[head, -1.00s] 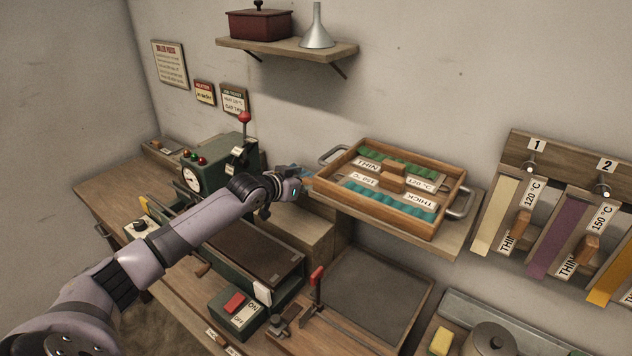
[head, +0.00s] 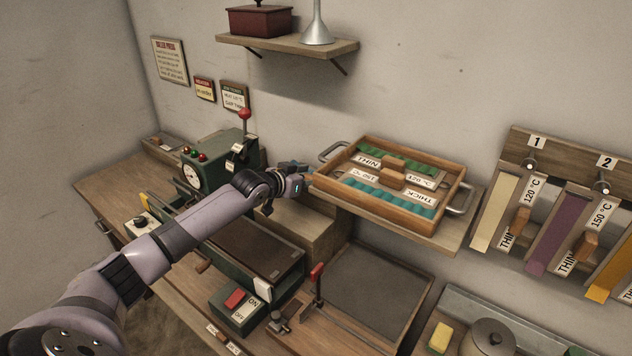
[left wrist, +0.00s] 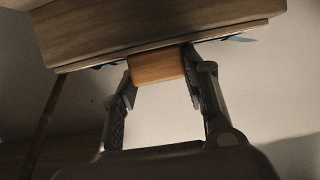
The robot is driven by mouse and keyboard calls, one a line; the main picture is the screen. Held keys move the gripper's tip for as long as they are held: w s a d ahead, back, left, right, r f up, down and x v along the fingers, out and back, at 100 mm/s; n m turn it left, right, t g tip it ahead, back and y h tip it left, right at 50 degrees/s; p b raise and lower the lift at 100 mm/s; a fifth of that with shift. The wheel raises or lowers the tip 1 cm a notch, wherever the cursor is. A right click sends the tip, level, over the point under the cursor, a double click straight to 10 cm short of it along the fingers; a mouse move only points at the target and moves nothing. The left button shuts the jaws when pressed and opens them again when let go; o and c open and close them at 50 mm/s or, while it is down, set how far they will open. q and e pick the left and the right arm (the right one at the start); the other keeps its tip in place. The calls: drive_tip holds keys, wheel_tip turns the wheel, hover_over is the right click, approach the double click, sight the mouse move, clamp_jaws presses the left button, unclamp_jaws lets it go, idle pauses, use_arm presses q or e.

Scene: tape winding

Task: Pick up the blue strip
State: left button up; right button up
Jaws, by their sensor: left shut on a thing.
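In the left wrist view my left gripper (left wrist: 160,85) is shut on an orange-brown wooden handle (left wrist: 157,67). The handle joins a wooden board (left wrist: 160,28) that fills the top of that view. Thin blue edges of a strip (left wrist: 238,40) show on both sides of the handle along the board; the rest is hidden. In the head view my left gripper (head: 298,184) is beside the left end of the tray, above a wooden block, and its grip is too small to tell there. My right gripper is not in view.
A wooden tray (head: 437,221) with metal handles holds a green strip (head: 400,154), a teal strip (head: 390,199) and wooden handles on a shelf. A green machine with a red-knobbed lever (head: 245,114) stands behind my arm. Hanging colour strips (head: 556,232) are at right.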

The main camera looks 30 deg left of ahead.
use_arm(q)
drive_tip(key=shift+c, duration=1.3)
